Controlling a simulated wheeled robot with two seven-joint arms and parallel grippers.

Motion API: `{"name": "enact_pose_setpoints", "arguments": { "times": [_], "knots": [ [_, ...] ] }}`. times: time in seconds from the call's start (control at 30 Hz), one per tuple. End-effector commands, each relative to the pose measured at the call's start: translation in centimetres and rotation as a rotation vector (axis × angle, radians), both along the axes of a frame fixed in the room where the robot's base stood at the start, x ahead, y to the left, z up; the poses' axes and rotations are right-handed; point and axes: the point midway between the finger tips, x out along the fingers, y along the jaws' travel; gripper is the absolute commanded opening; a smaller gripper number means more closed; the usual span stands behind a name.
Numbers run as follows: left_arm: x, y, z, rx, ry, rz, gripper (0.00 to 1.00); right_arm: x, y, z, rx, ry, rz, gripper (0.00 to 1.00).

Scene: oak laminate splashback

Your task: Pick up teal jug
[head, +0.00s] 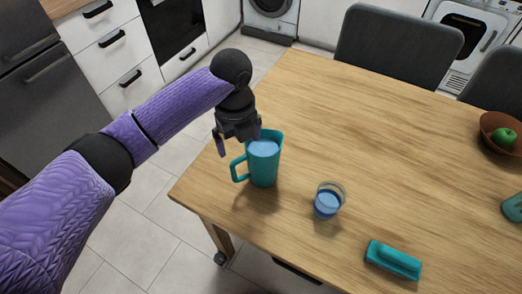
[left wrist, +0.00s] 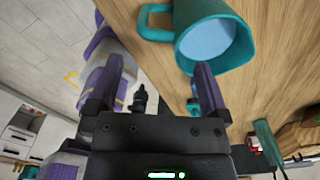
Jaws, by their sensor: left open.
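The teal jug (head: 263,165) stands upright near the left edge of the wooden table, with pale blue liquid inside. Its handle points left in the head view. In the left wrist view the jug (left wrist: 241,45) is at the top, right of centre, with its handle at its left. My left gripper (head: 237,146) is open and empty, just above and behind the jug's rim. In the left wrist view the gripper (left wrist: 158,72) has its right fingertip by the rim; I cannot tell if they touch. The jug is not between the fingers. My right gripper is not in view.
On the table (head: 390,140), a glass with blue liquid (head: 328,201) stands right of the jug. A teal object (head: 393,261) lies near the front edge. A brown bowl (head: 492,130) holds a green apple (head: 505,137). Dark chairs (head: 397,45) stand behind the table.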

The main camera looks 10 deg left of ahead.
Motion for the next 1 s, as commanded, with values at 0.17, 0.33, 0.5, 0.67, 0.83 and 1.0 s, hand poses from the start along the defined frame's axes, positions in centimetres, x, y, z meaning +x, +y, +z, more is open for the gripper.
{"name": "enact_pose_setpoints", "arguments": {
  "times": [0.17, 0.33, 0.5, 0.67, 0.83, 1.0],
  "knots": [
    [0.0, 0.0, -3.9, -0.001, 0.003, 0.004, 1.0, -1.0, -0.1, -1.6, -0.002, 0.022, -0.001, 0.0],
    [0.1, 0.3, -7.0, 0.0, 0.004, 0.006, 1.0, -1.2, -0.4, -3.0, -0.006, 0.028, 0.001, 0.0],
    [0.1, 0.3, -8.9, -0.001, -0.001, 0.006, 1.0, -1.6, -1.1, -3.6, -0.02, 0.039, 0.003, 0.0],
    [0.2, 0.3, -8.7, -0.002, -0.003, 0.006, 0.96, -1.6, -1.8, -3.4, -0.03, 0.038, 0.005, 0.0],
    [0.2, 0.3, -8.6, -0.002, -0.003, 0.006, 0.6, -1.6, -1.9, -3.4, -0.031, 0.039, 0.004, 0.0],
    [0.2, 0.3, -8.7, -0.001, -0.002, 0.007, 0.24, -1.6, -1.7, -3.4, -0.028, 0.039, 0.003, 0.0]
  ]
}}
